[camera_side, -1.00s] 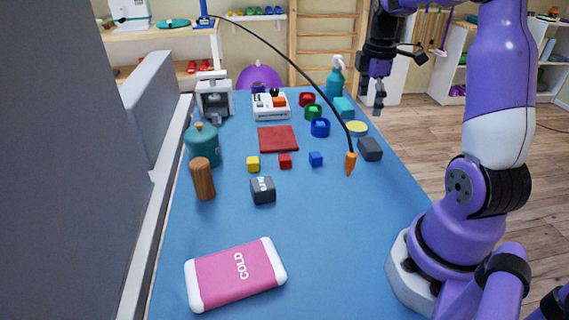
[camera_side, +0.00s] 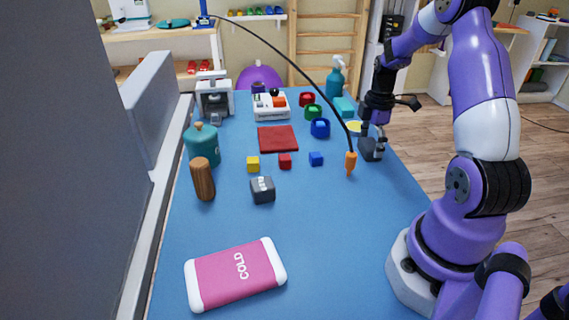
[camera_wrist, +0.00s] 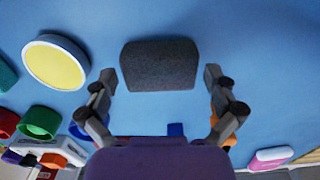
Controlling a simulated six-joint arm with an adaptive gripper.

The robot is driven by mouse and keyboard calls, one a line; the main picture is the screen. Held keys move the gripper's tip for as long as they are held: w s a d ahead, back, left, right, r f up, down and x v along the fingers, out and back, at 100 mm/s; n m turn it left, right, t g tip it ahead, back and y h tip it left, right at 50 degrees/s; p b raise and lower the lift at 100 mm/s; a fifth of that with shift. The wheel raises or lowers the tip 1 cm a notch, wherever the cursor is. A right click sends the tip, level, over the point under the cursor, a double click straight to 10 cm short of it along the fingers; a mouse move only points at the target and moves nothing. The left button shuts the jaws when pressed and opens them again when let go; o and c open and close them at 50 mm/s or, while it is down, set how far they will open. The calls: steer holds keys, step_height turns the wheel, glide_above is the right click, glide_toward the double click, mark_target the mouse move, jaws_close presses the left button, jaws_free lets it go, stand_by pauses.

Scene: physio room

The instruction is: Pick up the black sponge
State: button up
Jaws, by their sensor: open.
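The black sponge (camera_side: 369,149) is a dark grey block with rounded edges, lying on the blue table near its right edge. In the side view my gripper (camera_side: 376,143) is down at the sponge and partly covers it. The wrist view shows the sponge (camera_wrist: 159,65) whole, centred a little ahead of my gripper (camera_wrist: 162,78). The two fingers are spread wide, one on each side of the sponge's near part, with blue table showing between each fingertip and the sponge. Nothing is held. The height of the fingertips above the table is hard to tell.
A yellow-topped round tub (camera_wrist: 55,62) stands close to the left finger in the wrist view. A cable with an orange end (camera_side: 350,162) hangs near the sponge. Blue (camera_side: 320,127) and green (camera_side: 313,112) cups stand behind. The front right tabletop is clear.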

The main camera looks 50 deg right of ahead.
steer(key=c, duration=0.7)
steer(key=shift+r, duration=0.1)
